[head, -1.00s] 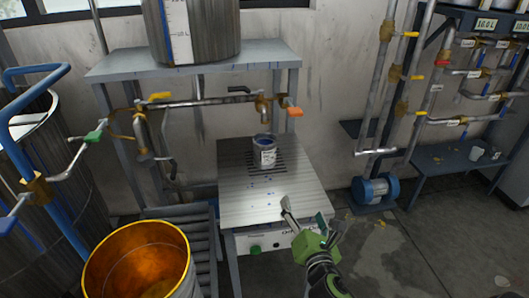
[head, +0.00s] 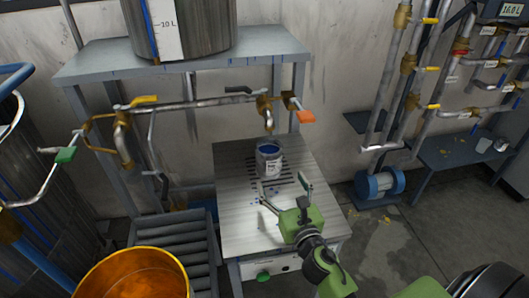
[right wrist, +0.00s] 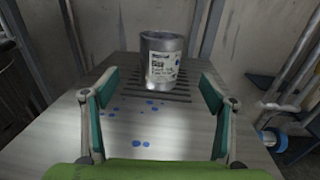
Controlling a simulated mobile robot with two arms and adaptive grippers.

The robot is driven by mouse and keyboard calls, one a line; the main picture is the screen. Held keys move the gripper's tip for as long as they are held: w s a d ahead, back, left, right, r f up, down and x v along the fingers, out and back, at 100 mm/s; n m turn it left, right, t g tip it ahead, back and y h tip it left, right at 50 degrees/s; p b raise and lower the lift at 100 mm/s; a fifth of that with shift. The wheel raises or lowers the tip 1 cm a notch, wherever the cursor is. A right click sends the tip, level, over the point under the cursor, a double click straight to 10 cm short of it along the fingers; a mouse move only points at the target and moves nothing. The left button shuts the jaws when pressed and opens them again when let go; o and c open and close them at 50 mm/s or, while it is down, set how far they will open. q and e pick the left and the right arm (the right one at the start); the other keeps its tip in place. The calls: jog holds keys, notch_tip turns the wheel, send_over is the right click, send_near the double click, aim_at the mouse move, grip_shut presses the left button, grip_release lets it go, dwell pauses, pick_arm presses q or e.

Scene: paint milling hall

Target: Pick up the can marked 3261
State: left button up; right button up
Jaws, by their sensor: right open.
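A small metal can (head: 269,160) with a white label and blue inside stands upright on the slotted part of a metal bench (head: 235,220). In the right wrist view the can (right wrist: 161,62) shows its label, but the print is too small to read. My right gripper (head: 284,190) is open and empty, in front of the can and apart from it. In the right wrist view its two fingers (right wrist: 158,95) are spread wide, with the can beyond and between them. My left gripper is out of view.
An orange-lined drum (head: 135,275) is at the lower left, and a blue pump (head: 380,185) is on the floor at right.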

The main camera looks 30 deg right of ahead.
aim_at(273, 163)
jog(key=w, duration=0.2)
jog(key=w+d, duration=0.1)
jog(key=w, duration=0.2)
jog(key=w+p, duration=0.1)
jog(key=w, duration=0.1)
jog(key=shift+w+d+r, duration=0.1)
jog(key=shift+w+d, duration=0.05)
jog(key=shift+w, duration=0.35)
jog(key=w, duration=0.2)
jog(key=w+d, duration=0.1)
jog(key=w, duration=0.1)
jog(key=shift+w+f, duration=0.1)
jog(key=shift+f, duration=0.15)
jog(key=shift+w, duration=0.3)
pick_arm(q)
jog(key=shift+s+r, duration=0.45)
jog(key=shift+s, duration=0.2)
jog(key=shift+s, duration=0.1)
pick_arm(e)
jog(key=c, duration=1.7)
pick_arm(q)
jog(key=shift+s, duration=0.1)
pick_arm(e)
jog(key=shift+r, duration=0.15)
jog(key=shift+c, duration=1)
jog(key=shift+r, duration=0.1)
